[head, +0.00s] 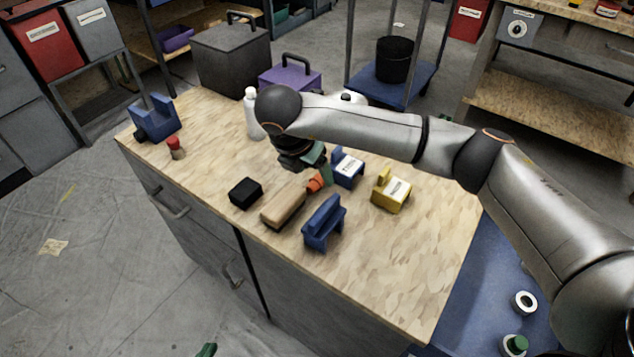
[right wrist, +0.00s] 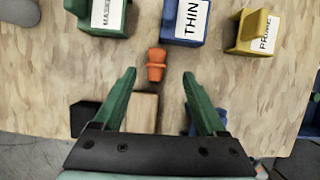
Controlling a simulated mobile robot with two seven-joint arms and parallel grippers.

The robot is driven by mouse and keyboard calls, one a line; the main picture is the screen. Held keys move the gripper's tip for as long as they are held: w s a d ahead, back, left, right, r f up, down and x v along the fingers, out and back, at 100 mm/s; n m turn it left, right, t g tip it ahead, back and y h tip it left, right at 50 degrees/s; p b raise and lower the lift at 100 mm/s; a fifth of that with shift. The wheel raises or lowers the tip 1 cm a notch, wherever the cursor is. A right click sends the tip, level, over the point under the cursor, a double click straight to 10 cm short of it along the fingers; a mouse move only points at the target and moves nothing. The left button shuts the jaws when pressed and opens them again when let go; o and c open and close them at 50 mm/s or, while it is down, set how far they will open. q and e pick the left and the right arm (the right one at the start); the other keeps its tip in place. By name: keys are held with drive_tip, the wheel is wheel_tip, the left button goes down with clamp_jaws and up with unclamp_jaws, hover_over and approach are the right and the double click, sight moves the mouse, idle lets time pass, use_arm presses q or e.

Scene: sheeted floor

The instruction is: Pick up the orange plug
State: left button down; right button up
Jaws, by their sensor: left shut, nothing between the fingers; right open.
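The orange plug (head: 317,182) is on the wooden worktop, beyond the pale wood block, partly hidden by my right gripper in the head view. In the right wrist view the whole plug (right wrist: 156,64) shows, just ahead of the gap between the green fingertips. My right gripper (right wrist: 159,75) is open and empty, with one finger on each side of the plug's line and neither seen touching it. In the head view my right gripper (head: 318,158) points down at the plug from above. My left gripper (head: 207,350) shows only as a green tip at the bottom edge, shut and empty.
Close to the plug stand the wood block (head: 284,208), a black block (head: 246,193), a blue holder (head: 324,222), a blue labelled holder (head: 347,167) and a yellow labelled holder (head: 391,190). A green labelled holder (right wrist: 104,16) also shows. The worktop's front right is clear.

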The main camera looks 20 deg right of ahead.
sight(316, 180)
drive_tip(key=x, duration=0.5)
drive_tip(key=shift+w+a+f+b, duration=0.15)
drive_tip(key=shift+a+b, duration=0.05)
drive_tip(key=shift+b, duration=0.1)
clamp_jaws()
